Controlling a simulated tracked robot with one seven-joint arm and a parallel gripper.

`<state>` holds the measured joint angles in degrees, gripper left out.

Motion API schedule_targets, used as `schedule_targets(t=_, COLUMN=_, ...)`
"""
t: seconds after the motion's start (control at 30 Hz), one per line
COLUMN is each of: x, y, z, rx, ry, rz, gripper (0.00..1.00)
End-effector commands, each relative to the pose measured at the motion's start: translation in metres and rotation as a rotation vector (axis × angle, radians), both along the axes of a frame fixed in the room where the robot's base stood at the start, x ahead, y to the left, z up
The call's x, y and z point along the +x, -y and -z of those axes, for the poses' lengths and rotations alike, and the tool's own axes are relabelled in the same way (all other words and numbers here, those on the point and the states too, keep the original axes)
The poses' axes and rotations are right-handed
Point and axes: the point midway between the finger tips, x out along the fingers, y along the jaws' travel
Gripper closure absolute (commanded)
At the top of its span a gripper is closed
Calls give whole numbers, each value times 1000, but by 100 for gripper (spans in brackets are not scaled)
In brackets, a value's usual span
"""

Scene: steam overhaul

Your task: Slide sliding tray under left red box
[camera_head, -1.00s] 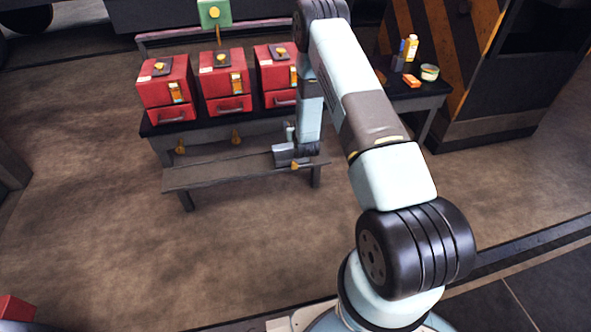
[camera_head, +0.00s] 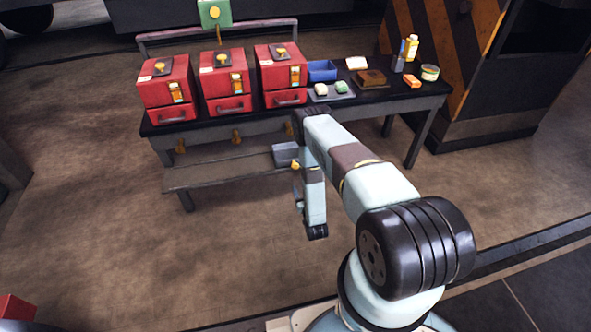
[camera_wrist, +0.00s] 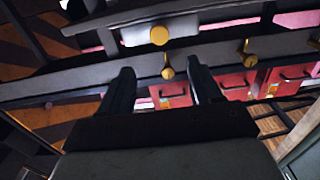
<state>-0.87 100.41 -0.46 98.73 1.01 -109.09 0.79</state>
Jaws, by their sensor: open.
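The sliding tray appears to be the small grey block (camera_head: 285,152) with a gold knob at the right end of the low board in front of the bench. It also shows in the wrist view (camera_wrist: 135,35), where the picture is upside down. The left red box (camera_head: 165,82) stands at the left of the bench, left of the middle (camera_head: 224,75) and right (camera_head: 279,70) red boxes. My gripper (camera_wrist: 160,68) is open and empty, with fingers spread and apart from the tray knob. In the head view my arm partly hides the board's right end.
The low board (camera_head: 215,172) runs along the bench front, clear left of the tray. Gold pegs (camera_head: 236,136) hang from the bench rail above it. A blue bin (camera_head: 322,72), brown block (camera_head: 370,79) and bottle (camera_head: 410,47) stand on the bench's right side. Floor in front is free.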

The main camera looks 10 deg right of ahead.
Motion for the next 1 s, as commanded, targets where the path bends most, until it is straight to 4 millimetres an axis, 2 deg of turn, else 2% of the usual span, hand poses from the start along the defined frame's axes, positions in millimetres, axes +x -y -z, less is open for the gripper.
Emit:
schedule_targets(t=0.17, x=16, y=0, z=0, rx=0, ry=5, rz=0, gripper=36)
schedule_targets(t=0.7, x=108, y=0, z=0, rx=0, ry=3, rz=0, gripper=36)
schedule_targets(t=1.0, x=134, y=0, z=0, rx=0, ry=2, rz=0, gripper=36)
